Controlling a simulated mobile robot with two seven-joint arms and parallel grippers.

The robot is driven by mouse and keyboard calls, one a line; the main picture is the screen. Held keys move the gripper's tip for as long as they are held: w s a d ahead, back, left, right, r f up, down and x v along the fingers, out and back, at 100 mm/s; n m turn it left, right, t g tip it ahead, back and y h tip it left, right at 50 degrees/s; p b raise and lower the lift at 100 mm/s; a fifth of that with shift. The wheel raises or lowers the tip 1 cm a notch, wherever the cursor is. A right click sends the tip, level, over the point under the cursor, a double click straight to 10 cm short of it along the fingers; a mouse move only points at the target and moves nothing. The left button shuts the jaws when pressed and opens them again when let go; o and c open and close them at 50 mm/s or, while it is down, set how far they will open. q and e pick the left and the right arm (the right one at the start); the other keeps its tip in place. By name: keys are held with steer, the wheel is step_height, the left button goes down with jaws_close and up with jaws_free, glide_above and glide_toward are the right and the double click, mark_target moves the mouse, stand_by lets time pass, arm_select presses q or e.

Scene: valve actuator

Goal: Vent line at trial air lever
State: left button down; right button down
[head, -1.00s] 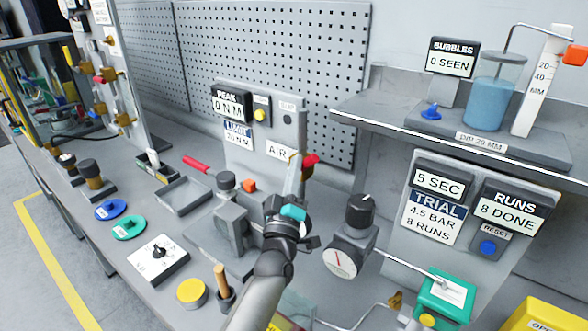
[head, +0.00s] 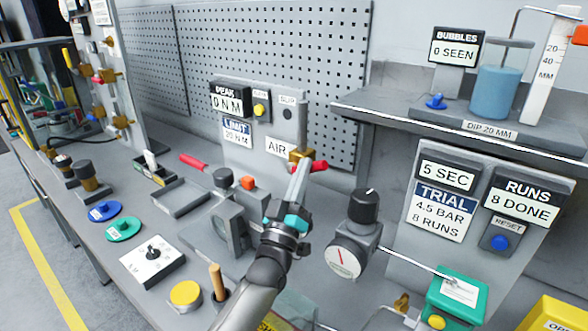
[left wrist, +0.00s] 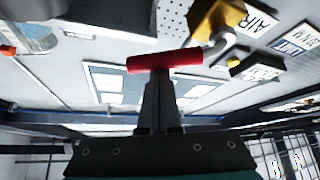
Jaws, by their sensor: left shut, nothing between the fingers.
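The trial air lever is a brass valve (head: 297,155) with a red handle (head: 319,166), mounted beside the AIR label (head: 276,146). In the head view the handle points right. In the left wrist view the red handle (left wrist: 165,60) lies across the picture, with the brass body (left wrist: 215,18) at its upper right. My left gripper (head: 304,166) is shut and empty, its tips at the handle in the picture. In the left wrist view the shut fingers (left wrist: 160,78) reach up to the handle's lower edge. I cannot tell if they touch. My right gripper is not in view.
A round gauge with a black knob (head: 363,207) stands right of my left arm. The TRIAL panel (head: 441,200) and the RUNS panel reading 8 DONE (head: 521,203) are at the right.

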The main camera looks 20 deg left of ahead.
arm_select(q)
steer(key=shift+s+d+f+m+h+b, duration=0.1)
steer(key=shift+f+m+h+b, duration=0.2)
steer(key=shift+m+h, duration=0.3)
steer(key=shift+w+d+f+m+h+b, duration=0.15)
steer(key=shift+m+h+b, duration=0.25)
steer(key=shift+m, duration=0.4)
steer(key=shift+s+d+f+m+h+b, duration=0.15)
steer(key=shift+f+m+h+b, duration=0.2)
steer(key=shift+m+h, duration=0.25)
